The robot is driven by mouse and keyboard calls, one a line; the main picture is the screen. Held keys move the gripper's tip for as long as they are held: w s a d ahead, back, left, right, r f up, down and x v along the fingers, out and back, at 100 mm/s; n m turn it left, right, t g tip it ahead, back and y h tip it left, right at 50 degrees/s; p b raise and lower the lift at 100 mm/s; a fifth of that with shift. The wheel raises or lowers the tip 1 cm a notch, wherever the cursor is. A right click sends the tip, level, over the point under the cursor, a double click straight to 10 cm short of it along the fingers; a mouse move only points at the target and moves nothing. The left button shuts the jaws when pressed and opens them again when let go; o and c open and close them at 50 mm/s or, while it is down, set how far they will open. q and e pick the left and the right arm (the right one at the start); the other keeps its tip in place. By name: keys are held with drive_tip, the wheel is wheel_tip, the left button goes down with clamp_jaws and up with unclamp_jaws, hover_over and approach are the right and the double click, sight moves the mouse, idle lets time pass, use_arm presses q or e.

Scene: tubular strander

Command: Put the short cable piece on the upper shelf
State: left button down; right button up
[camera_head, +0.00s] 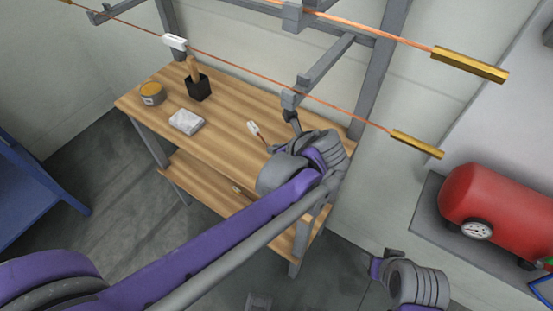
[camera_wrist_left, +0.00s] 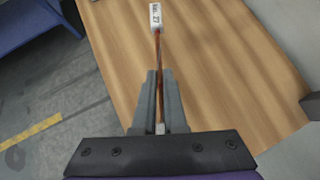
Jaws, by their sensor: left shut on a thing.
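The short cable piece (camera_wrist_left: 158,50) is a thin copper-coloured strand with a white printed tag at its far end. In the head view its white tag (camera_head: 254,128) shows over the wooden upper shelf (camera_head: 225,120). My left gripper (camera_wrist_left: 162,75) is shut on the cable piece, which runs out forward between its fingers. In the head view the left gripper (camera_head: 273,148) is above the right part of the upper shelf, partly hidden by its wrist. I cannot tell whether the cable touches the shelf. My right gripper (camera_head: 383,262) is at the lower right; its jaws are unclear.
A yellow-topped tin (camera_head: 151,94), a pale folded cloth (camera_head: 186,122) and a black holder with a wooden handle (camera_head: 198,88) stand on the upper shelf. A lower shelf (camera_head: 205,185) holds a small object. Wires with brass ends run overhead. A red tank (camera_head: 505,210) is at right.

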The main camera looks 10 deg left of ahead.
use_arm(q)
wheel_tip(320, 180, down, 5)
drive_tip(key=shift+b, duration=0.3)
drive_tip(key=shift+w+f, duration=0.1)
drive_tip(key=shift+f, duration=0.05)
drive_tip(key=shift+f, duration=0.15)
drive_tip(key=c, duration=1)
unclamp_jaws()
